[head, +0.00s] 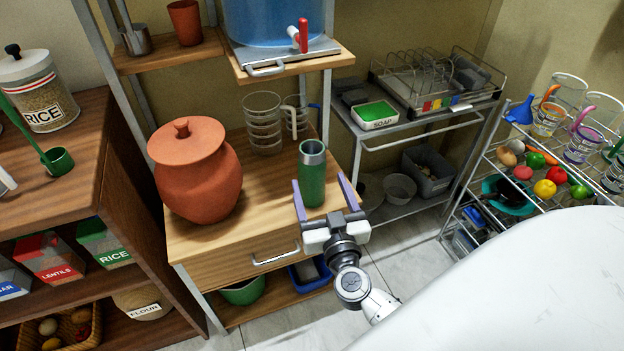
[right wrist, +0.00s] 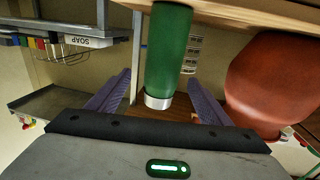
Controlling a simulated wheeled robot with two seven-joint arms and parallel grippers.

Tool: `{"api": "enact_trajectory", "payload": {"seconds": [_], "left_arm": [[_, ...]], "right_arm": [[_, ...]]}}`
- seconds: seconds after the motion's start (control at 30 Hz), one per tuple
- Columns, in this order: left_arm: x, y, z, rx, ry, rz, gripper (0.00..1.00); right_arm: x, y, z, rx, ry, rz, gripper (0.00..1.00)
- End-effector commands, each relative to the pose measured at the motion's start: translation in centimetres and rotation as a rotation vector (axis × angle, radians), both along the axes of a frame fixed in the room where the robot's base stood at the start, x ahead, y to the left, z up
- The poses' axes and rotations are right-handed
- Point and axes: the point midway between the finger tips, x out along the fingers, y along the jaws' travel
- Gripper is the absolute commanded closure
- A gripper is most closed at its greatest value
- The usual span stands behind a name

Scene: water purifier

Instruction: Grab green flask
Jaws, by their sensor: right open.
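The green flask (head: 312,178) with a silver rim stands upright on the wooden cabinet top (head: 215,235), near its front right edge. My right gripper (head: 326,190) is open, with its two purple fingers on either side of the flask. In the right wrist view the flask (right wrist: 168,55) shows between and beyond the open fingers (right wrist: 160,95). I cannot tell whether a finger touches it. My left gripper is not in view.
A lidded clay pot (head: 195,175) stands left of the flask. Clear measuring cups (head: 263,125) stand behind it. A blue water tank with a red tap (head: 302,35) sits on a shelf above. A wire rack (head: 550,150) stands at the right.

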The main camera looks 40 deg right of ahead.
Motion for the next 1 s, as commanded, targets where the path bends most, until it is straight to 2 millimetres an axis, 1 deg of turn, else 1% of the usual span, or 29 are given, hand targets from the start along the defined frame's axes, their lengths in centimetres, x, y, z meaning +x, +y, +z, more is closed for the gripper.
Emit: {"api": "enact_trajectory", "payload": {"seconds": [0.03,0.23,0.4,0.5,0.6,0.8,0.87,1.0], "left_arm": [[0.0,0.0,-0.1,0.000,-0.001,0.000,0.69],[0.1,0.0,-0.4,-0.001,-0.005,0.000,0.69],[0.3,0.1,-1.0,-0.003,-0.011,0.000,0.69],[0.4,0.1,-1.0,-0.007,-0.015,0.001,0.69],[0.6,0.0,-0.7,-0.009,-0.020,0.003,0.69],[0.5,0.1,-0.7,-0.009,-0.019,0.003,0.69],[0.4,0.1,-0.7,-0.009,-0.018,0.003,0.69],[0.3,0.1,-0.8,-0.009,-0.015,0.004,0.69]], "right_arm": [[0.6,-0.2,0.0,-0.002,-0.001,0.000,0.27],[2.1,-0.7,0.0,-0.001,-0.003,0.001,0.27],[4.7,-1.4,0.0,-0.002,-0.004,0.002,0.27],[5.7,-1.9,0.0,-0.002,-0.001,0.002,0.27],[6.1,-2.1,0.1,-0.001,0.000,0.002,0.27],[6.1,-2.1,0.1,0.000,0.000,0.002,0.27],[6.1,-2.1,0.1,0.000,0.000,0.002,0.36],[6.1,-2.1,0.1,0.000,0.000,0.002,0.59]]}}
